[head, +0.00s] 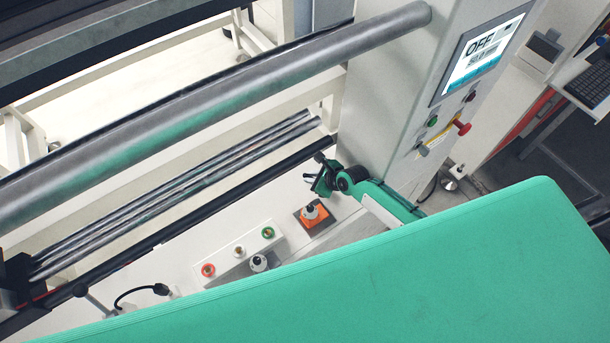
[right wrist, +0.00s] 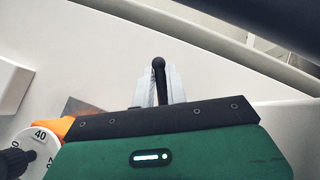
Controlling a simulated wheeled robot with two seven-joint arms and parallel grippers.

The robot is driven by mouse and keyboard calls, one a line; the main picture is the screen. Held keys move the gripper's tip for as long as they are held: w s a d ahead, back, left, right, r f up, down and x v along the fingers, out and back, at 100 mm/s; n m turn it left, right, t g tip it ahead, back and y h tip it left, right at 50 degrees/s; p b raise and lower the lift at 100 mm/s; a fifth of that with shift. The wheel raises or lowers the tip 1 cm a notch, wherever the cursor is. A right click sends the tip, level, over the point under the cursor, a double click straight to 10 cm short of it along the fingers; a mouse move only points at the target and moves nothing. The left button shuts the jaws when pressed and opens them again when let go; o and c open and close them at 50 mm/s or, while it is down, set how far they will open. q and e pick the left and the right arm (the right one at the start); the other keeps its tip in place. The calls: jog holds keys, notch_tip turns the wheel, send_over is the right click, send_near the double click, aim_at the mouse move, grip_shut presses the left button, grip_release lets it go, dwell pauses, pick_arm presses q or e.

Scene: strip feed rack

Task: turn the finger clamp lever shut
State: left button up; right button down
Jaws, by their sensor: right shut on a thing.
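The clamp lever (right wrist: 159,68) is a slim black bar with a rounded end. In the right wrist view it stands up between the pale grey fingers of my right gripper (right wrist: 161,85), which is shut on it. In the head view my right gripper (head: 320,180) is at the end of my green arm, near the right end of the dark rail and beside the grey column. The lever's lower part is hidden behind the gripper body in the wrist view. I cannot tell its turning angle clearly. My left gripper is not in view.
An orange-based dial (head: 311,214) sits close below my right gripper. A large roller (head: 200,112) and thin rods (head: 180,198) run across. The grey column (head: 385,100) carries a screen reading OFF (head: 480,50).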

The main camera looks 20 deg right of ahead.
dwell(0.3)
jog(key=c, duration=1.4)
grip_release()
jog(key=shift+s, duration=0.1)
jog(key=shift+v, duration=3.7)
